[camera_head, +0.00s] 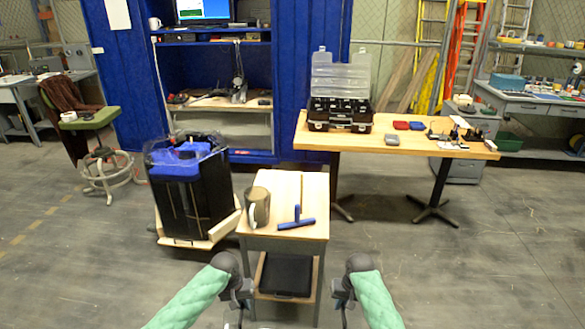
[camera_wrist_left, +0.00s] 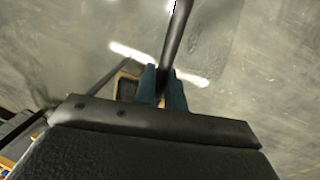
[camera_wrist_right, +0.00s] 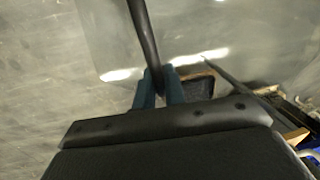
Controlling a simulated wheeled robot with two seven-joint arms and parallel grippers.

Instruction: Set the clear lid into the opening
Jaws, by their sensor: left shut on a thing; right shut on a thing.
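The tank (camera_head: 190,195) is a dark, many-sided container on a light wooden base, left of centre in the head view. Its top rim looks clear, with blue material showing inside. My left gripper (camera_head: 240,302) and right gripper (camera_head: 344,298) are low in the head view, in front of the small table. In the left wrist view, the blue fingers are shut on a dark bar (camera_wrist_left: 178,42). In the right wrist view, the fingers are shut on a similar bar (camera_wrist_right: 143,35). A see-through pane with bright glints, apparently the clear lid (camera_wrist_right: 205,28), spreads around the bars; its outline is unclear.
A small wooden-topped table (camera_head: 290,185) stands ahead, with a mug (camera_head: 257,207) and a blue T-shaped tool (camera_head: 296,220). A black case (camera_head: 286,273) lies on its lower shelf. A longer table (camera_head: 450,150) with an organizer box stands behind right. Floor at right is clear.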

